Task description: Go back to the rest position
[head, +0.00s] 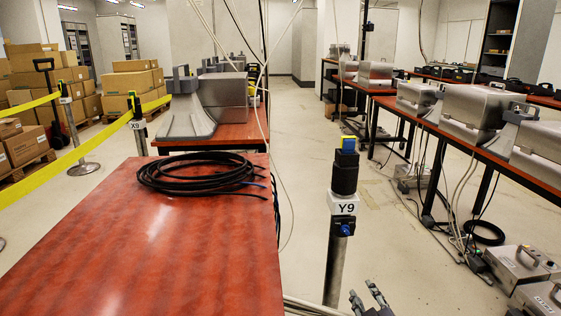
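My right gripper (363,291) shows at the bottom edge, right of the middle. Its two fingertips point up and stand apart, with nothing seen between them. It is below and to the right of a post (343,205) with a "Y9" label, and apart from the post's head. My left gripper is not in view.
A red table (140,240) fills the lower left, with a coil of black cable (200,172) at its far end. Yellow belts (75,155) run between posts at the left, before stacked cartons (130,85). Metal cases (475,110) line a table at the right. More cases (522,265) stand on the floor.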

